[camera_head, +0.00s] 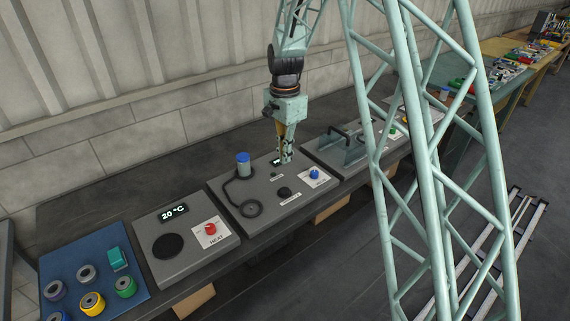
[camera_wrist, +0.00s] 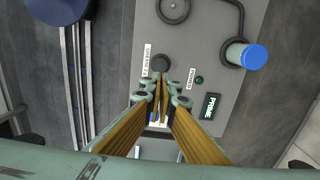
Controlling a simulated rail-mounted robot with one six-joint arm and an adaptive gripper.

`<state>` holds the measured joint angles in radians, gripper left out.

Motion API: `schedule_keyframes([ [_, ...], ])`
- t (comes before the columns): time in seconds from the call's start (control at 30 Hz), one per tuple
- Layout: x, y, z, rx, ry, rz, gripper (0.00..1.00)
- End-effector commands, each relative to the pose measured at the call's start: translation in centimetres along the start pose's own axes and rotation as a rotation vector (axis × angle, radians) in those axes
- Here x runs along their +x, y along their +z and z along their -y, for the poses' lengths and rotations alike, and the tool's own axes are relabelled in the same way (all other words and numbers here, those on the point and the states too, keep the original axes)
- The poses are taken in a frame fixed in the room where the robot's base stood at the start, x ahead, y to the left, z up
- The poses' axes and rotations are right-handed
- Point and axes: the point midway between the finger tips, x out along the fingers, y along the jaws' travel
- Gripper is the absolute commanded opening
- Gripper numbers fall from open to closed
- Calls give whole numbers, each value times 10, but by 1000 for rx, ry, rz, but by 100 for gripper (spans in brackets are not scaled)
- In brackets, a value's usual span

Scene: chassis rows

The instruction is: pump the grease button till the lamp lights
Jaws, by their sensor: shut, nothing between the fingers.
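The grease button (camera_head: 284,191) is a round black button on a grey panel (camera_head: 232,196). In the wrist view the button (camera_wrist: 160,63) sits beside a white label that seems to read GREASE. The lamp (camera_wrist: 199,80) is a small dark green dot beside a PRIMED label and looks unlit. A small dark display (camera_wrist: 210,107) reads PRIME. My gripper (camera_head: 285,160) points down over the panel, shut and empty. Its fingertips (camera_wrist: 160,82) appear just below the button in the wrist view. The button is fully visible in the head view, apart from the fingers.
A blue-capped cylinder (camera_head: 243,164) with a black hose (camera_head: 229,188) stands on the same panel. A blue knob (camera_head: 314,174) sits at its right. A heat panel (camera_head: 185,246) is to the left, and a unit with raised handles (camera_head: 345,150) is to the right.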

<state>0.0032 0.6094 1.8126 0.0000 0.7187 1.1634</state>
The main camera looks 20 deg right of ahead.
Motion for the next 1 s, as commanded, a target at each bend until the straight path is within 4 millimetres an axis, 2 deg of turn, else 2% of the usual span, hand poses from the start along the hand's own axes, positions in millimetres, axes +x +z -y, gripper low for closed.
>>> schedule_keyframes([
  [0.27, 28, 0, 0, 0, 2, 1, 0],
  [1.0, 120, 0, 0, 0, 1, 1, 0],
])
